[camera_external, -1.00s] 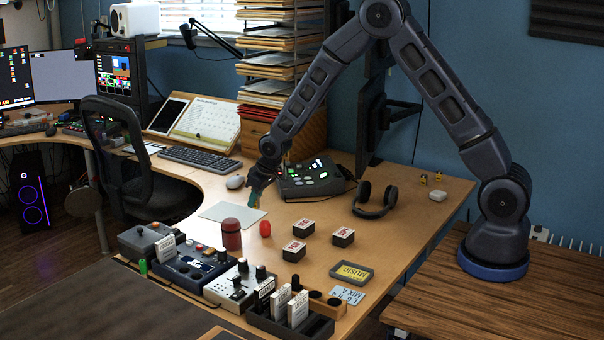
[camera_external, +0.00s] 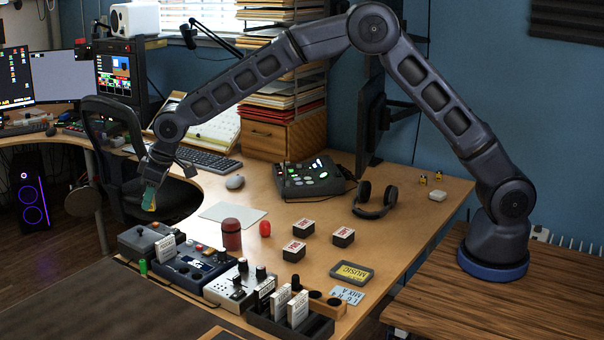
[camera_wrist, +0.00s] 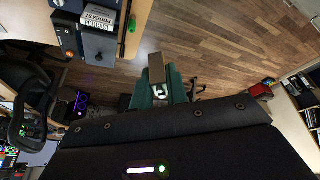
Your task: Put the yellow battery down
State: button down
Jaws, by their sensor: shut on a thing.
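My gripper (camera_external: 150,198) has green-teal fingers and hangs at the left, in front of the office chair and above the far-left grey device. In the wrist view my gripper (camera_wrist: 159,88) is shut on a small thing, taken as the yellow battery.
A grey device (camera_external: 140,240) stands below my gripper at the desk's left edge. The chair (camera_external: 150,185) is behind. A pale sheet (camera_external: 222,212) lies on open desk.

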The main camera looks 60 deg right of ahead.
jog(key=s+a+r+n, duration=0.1)
jog(key=s+a+r, duration=0.2)
jog(key=a, duration=0.4)
jog(key=s+a+r+n, duration=0.1)
jog(key=s+a+r, duration=0.2)
jog(key=a, duration=0.3)
notch_tip(320, 180, up, 18)
jog(key=n+g+y, duration=0.1)
jog(key=n+g, duration=0.1)
jog(key=n, duration=0.3)
send_over(104, 335)
jog(key=d, duration=0.1)
jog(key=shift+y, duration=0.3)
jog(key=f, duration=1.9)
jog(key=shift+s+d+f, duration=0.1)
jog(key=shift+s+d, duration=0.05)
jog(key=shift+s, duration=0.2)
jog(key=shift+f, duration=0.1)
jog(key=c, duration=1.4)
grip_release()
